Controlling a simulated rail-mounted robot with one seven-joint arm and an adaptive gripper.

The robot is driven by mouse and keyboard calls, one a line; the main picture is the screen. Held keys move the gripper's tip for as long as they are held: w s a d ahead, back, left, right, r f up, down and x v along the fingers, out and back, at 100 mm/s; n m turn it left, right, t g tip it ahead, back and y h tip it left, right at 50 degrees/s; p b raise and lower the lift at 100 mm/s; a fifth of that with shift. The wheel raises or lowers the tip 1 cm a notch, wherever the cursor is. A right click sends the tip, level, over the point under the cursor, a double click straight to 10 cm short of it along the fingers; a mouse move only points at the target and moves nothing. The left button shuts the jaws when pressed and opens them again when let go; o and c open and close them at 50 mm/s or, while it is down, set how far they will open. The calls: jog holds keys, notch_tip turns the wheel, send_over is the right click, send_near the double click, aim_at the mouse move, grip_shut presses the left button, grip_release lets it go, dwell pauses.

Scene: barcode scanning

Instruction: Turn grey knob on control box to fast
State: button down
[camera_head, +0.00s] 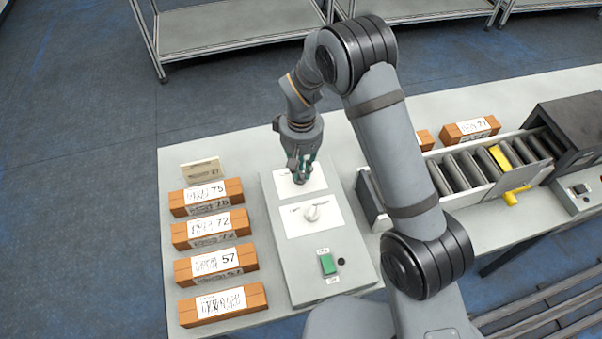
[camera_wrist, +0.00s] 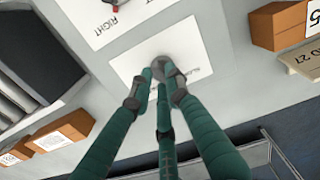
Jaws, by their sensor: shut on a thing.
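The pale control box (camera_head: 290,262) lies flat on the table, with two white label plates on its top. My gripper (camera_head: 301,178) points down over the far plate in the head view and hides the knob there. In the wrist view the grey knob (camera_wrist: 163,62) sits on a white plate, and the fingers of my gripper (camera_wrist: 161,77) are closed around it. The print on that plate is partly hidden and too small to read surely, so the setting cannot be told. A second, pale knob (camera_head: 316,212) sits on the nearer plate; the wrist view shows "RIGHT" on its plate (camera_wrist: 92,30).
A green switch (camera_head: 327,264) and a dark button (camera_head: 341,261) are at the box's near end. Several labelled brown boxes (camera_head: 216,263) stand in a column to the left.

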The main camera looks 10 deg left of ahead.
aim_at(301, 173)
jog(key=m+b, duration=0.1)
jog(key=m, duration=0.1)
jog(key=m+b, duration=0.1)
jog(key=b, duration=0.1)
jog(key=m+b, duration=0.2)
jog(key=shift+s+f+m, duration=0.1)
jog(key=shift+f+m, duration=0.15)
jog(key=shift+m, duration=0.05)
jog(key=m+b, duration=0.3)
jog(key=m, duration=0.2)
jog(key=shift+s+r+b, duration=0.1)
jog(key=shift+r+b, duration=0.1)
jog(key=shift+b, duration=0.15)
jog(key=shift+m, duration=0.3)
jog(key=c, duration=1.7)
grip_release()
jog(key=shift+o, duration=0.2)
jog(key=shift+r, duration=0.1)
notch_tip(301, 173, up, 12)
